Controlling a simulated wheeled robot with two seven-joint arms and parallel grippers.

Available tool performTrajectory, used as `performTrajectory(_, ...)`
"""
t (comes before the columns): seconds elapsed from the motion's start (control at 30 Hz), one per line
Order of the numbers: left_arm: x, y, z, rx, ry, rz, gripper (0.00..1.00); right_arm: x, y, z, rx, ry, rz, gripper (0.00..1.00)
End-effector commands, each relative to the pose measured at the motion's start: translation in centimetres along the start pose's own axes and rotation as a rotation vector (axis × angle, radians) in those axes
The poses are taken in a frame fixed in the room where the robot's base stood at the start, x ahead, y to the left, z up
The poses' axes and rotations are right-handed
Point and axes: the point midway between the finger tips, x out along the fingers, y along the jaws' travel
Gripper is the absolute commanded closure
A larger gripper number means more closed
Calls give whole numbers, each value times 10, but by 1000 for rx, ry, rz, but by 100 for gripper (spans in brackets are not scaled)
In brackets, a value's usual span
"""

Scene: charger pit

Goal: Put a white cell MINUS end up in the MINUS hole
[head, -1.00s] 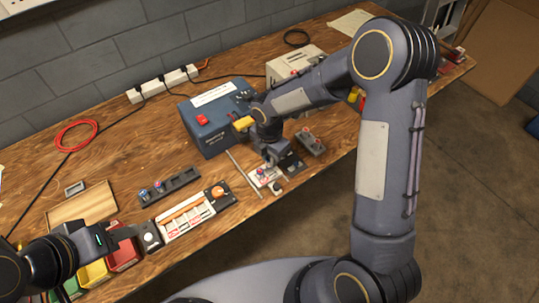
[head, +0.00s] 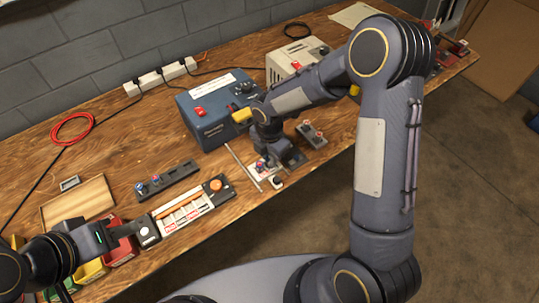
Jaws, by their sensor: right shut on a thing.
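My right gripper (head: 270,163) points down over a small white plate (head: 260,175) near the front of the bench. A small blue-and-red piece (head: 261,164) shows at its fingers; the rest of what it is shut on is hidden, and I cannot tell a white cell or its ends. Hole markings on the plate are too small to read. My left gripper (head: 140,231) is low at the left, by the end of a white-and-orange device (head: 186,212) with red labels. Its jaw opening is not clear.
A dark rack (head: 167,182) holds small blue- and red-topped pieces. A grey holder (head: 312,134) with red tops stands right of my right gripper. A blue box (head: 205,128) and a pale box (head: 290,62) stand behind. A wooden tray (head: 78,202) and coloured bins (head: 120,252) are at left.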

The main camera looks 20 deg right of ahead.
Motion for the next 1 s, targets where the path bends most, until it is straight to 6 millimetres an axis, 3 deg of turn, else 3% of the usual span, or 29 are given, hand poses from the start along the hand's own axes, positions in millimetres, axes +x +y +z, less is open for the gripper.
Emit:
performTrajectory(0.87,3,-2,2,0,0,0,64,5,0,0,0,0,0,100)
performTrajectory(0.9,3,-2,2,0,0,0,64,5,0,0,0,0,0,76)
performTrajectory(1.0,3,-2,2,0,0,0,64,5,0,0,0,0,0,63)
